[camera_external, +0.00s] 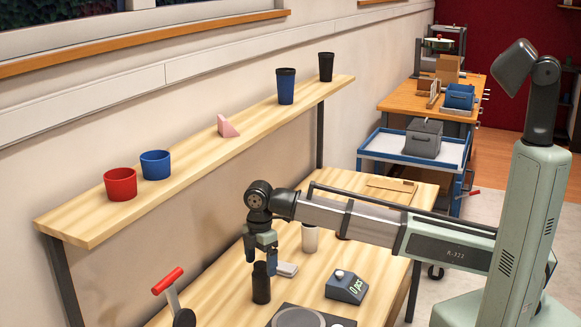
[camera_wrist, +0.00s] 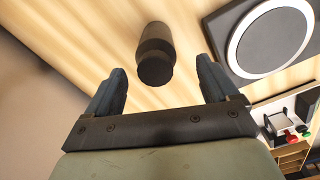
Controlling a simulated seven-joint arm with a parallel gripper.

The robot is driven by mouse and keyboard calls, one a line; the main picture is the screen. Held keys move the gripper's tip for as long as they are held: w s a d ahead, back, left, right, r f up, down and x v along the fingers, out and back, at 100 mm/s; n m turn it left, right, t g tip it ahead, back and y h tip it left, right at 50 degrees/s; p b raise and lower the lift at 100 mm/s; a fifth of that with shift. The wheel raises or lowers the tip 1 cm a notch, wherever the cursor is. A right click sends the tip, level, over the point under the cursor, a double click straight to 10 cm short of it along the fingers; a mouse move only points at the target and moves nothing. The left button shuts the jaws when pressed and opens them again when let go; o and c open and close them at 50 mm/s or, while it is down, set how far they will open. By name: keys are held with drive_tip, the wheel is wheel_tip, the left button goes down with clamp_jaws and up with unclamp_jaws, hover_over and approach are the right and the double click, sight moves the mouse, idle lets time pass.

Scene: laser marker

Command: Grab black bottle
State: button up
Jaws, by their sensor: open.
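A black bottle (camera_external: 261,284) stands upright on the wooden table in the external view. My gripper (camera_external: 261,262) points down just over it, its dark fingers by the bottle's top. In the wrist view the bottle (camera_wrist: 155,52) appears between and ahead of the two spread fingertips, with space on both sides. The gripper is open and holds nothing. Another black cup-like container (camera_external: 326,67) stands on the far end of the wall shelf (camera_external: 235,160).
A grey device with a round plate (camera_external: 299,318) is right of the bottle and also shows in the wrist view (camera_wrist: 272,38). The shelf hangs left of the arm.

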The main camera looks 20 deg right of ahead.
sight(261, 273)
drive_tip(key=shift+w+f, duration=0.15)
drive_tip(key=shift+f, duration=1.05)
drive_tip(key=shift+w+f, duration=0.1)
drive_tip(key=shift+f, duration=1.05)
drive_tip(key=c, duration=1.2)
